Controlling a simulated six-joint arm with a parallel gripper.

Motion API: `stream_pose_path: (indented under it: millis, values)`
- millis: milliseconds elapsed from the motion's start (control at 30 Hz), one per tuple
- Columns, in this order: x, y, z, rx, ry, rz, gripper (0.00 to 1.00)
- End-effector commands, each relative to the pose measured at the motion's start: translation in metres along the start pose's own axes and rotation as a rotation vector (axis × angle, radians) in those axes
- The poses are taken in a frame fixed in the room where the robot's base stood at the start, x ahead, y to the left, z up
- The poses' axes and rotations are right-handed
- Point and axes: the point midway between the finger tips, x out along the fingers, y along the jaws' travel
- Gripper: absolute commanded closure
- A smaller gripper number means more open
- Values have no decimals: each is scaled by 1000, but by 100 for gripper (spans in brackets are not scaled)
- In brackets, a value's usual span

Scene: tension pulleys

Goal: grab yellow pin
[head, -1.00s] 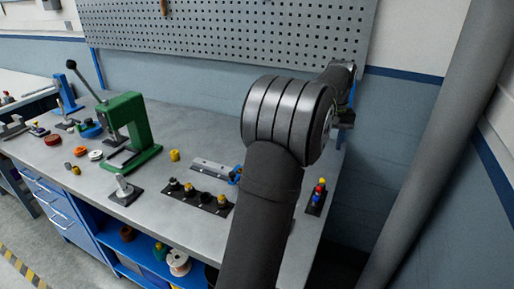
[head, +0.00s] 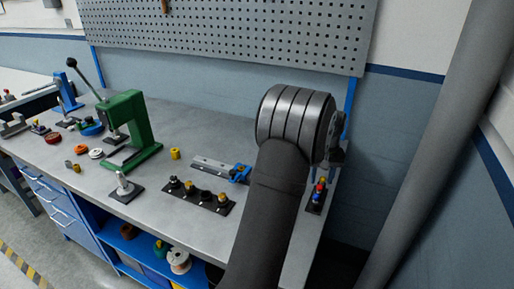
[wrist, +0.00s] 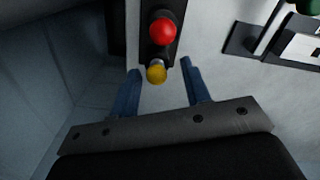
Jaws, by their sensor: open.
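A yellow pin (wrist: 156,73) with a rounded top shows in the wrist view, in line with a red ball-topped pin (wrist: 162,31) on a narrow dark plate (wrist: 147,48). My gripper (wrist: 161,66) is open, its two blue fingers on either side of the yellow pin and apart from it. I cannot tell the height gap. In the head view, the small plate with red, yellow and blue parts (head: 317,194) is at the bench's right end. My gripper is mostly hidden there behind my arm.
A black strip with several pegs (head: 201,197) lies left of my arm, near a metal rail with a blue clamp (head: 238,173). A green press (head: 130,128) and a loose yellow piece (head: 175,153) stand further left. A perforated panel (head: 220,30) is behind.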

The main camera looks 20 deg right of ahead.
Motion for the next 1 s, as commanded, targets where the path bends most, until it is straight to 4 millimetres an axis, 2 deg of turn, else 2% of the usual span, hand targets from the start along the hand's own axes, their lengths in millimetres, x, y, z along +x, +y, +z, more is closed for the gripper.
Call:
stream_pose_path:
  millis: [267, 400, 467, 500, 533, 600, 1000]
  values:
    - [3, 0, 0, 0, 1, 1, 59]
    - [3, 0, 0, 0, 2, 0, 86]
    - [3, 0, 0, 0, 1, 0, 94]
    - [3, -1, 0, 0, 1, -1, 94]
    - [3, -1, 0, 0, 1, -1, 71]
    - [3, -1, 0, -1, 0, -1, 57]
    - [-3, 0, 0, 0, 2, 1, 57]
